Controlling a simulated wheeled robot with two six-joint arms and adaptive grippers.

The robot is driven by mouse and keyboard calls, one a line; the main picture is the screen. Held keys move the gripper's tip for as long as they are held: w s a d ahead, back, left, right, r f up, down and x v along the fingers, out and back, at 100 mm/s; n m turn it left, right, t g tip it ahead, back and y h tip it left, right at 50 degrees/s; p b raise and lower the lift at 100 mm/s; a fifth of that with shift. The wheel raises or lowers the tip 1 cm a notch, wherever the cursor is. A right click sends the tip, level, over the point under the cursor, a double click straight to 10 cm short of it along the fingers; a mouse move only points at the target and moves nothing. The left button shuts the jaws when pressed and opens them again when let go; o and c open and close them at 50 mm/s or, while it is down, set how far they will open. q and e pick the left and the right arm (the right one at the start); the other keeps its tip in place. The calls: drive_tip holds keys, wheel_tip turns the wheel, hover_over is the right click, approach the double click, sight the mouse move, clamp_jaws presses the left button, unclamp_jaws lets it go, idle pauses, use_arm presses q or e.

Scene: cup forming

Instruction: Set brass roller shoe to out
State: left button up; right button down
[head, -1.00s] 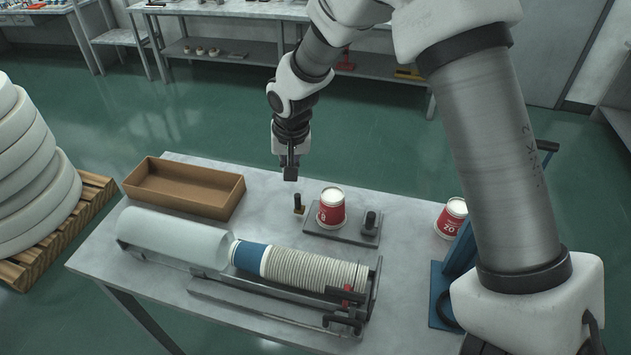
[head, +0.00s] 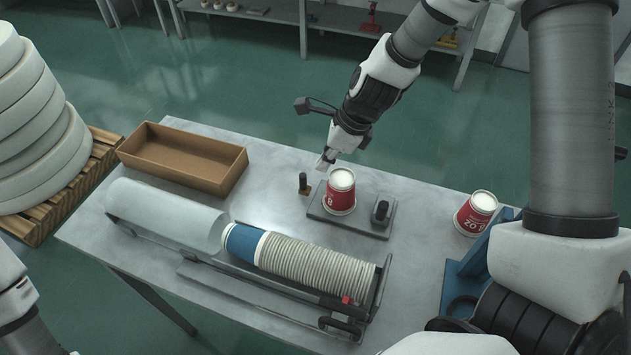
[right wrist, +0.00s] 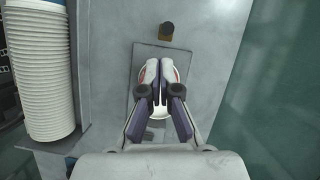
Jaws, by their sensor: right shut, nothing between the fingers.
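My right gripper (head: 325,163) is shut and empty, above and behind the cup and a little right of the shoe. In the right wrist view its fingertips (right wrist: 158,69) cover much of the cup. My left gripper is out of view.
A dark post (head: 381,209) stands at the plate's right end. A long rack with nested cups (head: 310,265) lies in front. An open brown box (head: 184,158) sits back left.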

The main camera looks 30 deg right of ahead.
sight(307, 187)
drive_tip(key=f+b, duration=0.1)
drive_tip(key=f, duration=0.1)
drive_tip(key=w+f+b, duration=0.1)
drive_tip(key=f, duration=0.1)
drive_tip(key=w+f+b, duration=0.1)
drive_tip(key=f, duration=0.1)
drive_tip(key=shift+w+a, duration=0.1)
drive_tip(key=shift+w, duration=0.05)
drive_tip(key=shift+a+f, duration=0.1)
drive_tip(key=shift+f, duration=0.1)
drive_tip(key=shift+s+a+r, duration=0.2)
drive_tip(key=shift+a+r, duration=0.05)
drive_tip(key=shift+a, duration=0.15)
drive_tip(key=shift+w+d+f, duration=0.1)
drive_tip(key=shift+w+f, duration=0.05)
drive_tip(key=shift+w, duration=0.1)
drive_tip(key=shift+w+a+f+b, duration=0.1)
drive_tip(key=shift+w+a+b, duration=0.1)
drive_tip(key=shift+w+b, duration=0.15)
drive_tip(key=shift+s+r, duration=0.1)
drive_tip(key=shift+r, duration=0.1)
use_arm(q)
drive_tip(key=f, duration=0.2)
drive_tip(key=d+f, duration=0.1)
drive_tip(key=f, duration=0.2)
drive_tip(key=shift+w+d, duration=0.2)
